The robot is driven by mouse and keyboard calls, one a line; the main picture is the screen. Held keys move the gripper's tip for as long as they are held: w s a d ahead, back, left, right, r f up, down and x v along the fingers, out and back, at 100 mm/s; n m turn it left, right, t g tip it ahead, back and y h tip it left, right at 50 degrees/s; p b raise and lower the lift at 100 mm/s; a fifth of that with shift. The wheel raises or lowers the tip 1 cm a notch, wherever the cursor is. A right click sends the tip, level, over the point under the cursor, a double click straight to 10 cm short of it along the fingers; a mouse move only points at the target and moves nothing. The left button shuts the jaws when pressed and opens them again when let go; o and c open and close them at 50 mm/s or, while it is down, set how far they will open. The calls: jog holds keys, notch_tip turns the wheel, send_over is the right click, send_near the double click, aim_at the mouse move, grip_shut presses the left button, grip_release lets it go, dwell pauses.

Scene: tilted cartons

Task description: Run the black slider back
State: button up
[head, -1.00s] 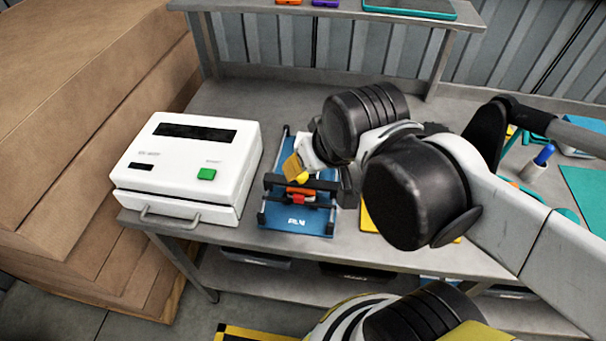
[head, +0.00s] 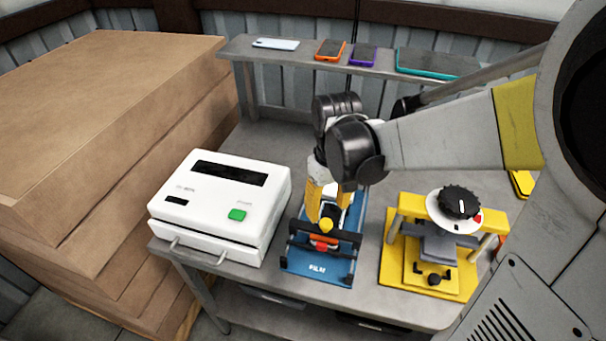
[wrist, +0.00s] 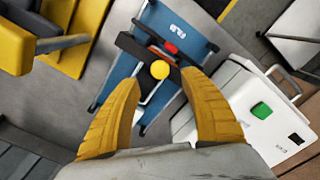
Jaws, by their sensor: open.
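The black slider (head: 346,252) is a dark crossbar spanning the two side rails of a blue film jig (head: 316,269), near its lettered front end. A red-orange piece shows at the slider, and a yellow round knob (head: 326,225) is on it. In the wrist view, the slider (wrist: 135,47) lies across the blue jig (wrist: 150,14), with the yellow knob (wrist: 160,69) nearest me. My gripper (head: 327,214) is open, its yellow fingers pointing down above the jig. In the wrist view my gripper's fingertips (wrist: 162,82) stand apart on either side of the knob; contact cannot be told.
A white machine with a green button (head: 237,214) stands close left of the jig. A yellow fixture with a black dial (head: 459,202) stands to the right. Phones (head: 362,55) lie on the raised back shelf. Large brown cartons (head: 100,120) stand beside the bench at left.

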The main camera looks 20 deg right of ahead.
aim_at(326, 221)
notch_tip(326, 221, down, 6)
jog(key=shift+b, duration=0.85)
grip_shut()
jog(key=shift+w, duration=0.15)
